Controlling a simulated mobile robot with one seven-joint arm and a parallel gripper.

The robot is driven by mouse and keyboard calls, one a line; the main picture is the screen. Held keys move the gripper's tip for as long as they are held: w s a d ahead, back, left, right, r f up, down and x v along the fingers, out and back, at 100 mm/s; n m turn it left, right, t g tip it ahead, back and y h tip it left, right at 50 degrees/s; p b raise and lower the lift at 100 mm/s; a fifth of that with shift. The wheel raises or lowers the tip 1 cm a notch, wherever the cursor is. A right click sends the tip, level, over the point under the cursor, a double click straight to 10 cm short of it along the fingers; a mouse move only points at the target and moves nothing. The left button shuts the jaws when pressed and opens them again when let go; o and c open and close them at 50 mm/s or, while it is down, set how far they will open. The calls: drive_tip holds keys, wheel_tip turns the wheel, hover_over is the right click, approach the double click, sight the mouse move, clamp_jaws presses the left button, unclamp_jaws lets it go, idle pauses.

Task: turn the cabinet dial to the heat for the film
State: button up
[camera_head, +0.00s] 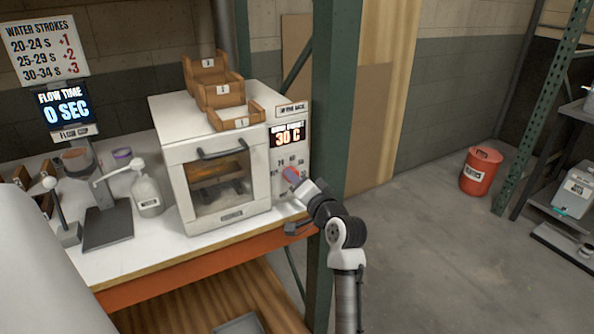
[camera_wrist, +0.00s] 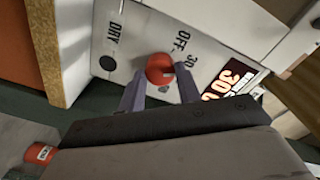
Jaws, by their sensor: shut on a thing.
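The white cabinet (camera_head: 185,130) stands on the bench with a window door and a control panel on its right side. Its display (camera_head: 288,135) reads 30 C in orange. The red dial (camera_wrist: 160,69) sits on the panel, with OFF, 30 and DRY printed near it in the wrist view. My gripper (camera_wrist: 160,90) is at the dial, its two fingers closed on either side of it. In the head view my gripper (camera_head: 297,180) reaches the panel from the right and hides part of the dial and its markings.
Wooden trays (camera_head: 222,92) sit on top of the cabinet. A white pump bottle (camera_head: 147,194) and a dark stand (camera_head: 107,228) are to its left. A flow-time display (camera_head: 65,106) reads 0 SEC. A green post (camera_head: 336,110) rises beside the cabinet. A red bin (camera_head: 481,172) stands on open floor.

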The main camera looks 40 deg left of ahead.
drive_tip(key=m+p, duration=0.4)
drive_tip(key=shift+r, duration=0.25)
drive_tip(key=shift+f+m+p, duration=0.15)
drive_tip(key=shift+m+p, duration=1.6)
drive_tip(key=shift+m, duration=0.15)
drive_tip(key=o, duration=1)
drive_tip(key=shift+c, duration=0.2)
drive_tip(key=b+v, duration=0.4)
drive_tip(key=v, duration=0.9)
drive_tip(key=shift+d, duration=0.4)
